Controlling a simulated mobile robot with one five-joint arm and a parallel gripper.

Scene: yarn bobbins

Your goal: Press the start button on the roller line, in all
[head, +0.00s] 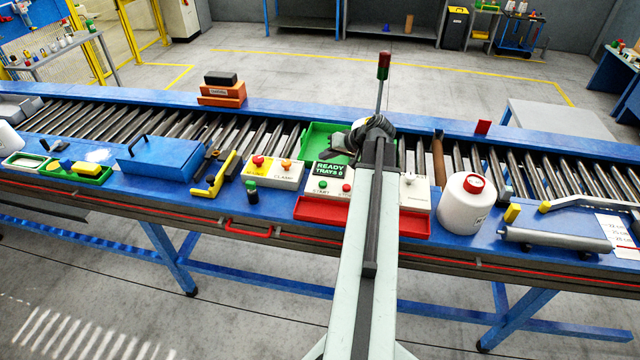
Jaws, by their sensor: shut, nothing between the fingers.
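The roller line's control box (315,187) stands on the blue front rail, centre of the head view. Its dark display (331,170) reads "READY TRAYS 6". Below the display are a green button (322,184), with what looks like a "START" label under it, and a red button (347,187). My gripper (342,150) is shut and empty, past the box and over the green tray (318,132) on the rollers. It looks apart from the buttons, though its height is hard to judge. My arm hides the right side of the box.
Right of my arm are a white unit (415,193) and a white jar with a red cap (466,205). A red tray (322,210) lies at the front. A signal lamp post (383,68) rises behind.

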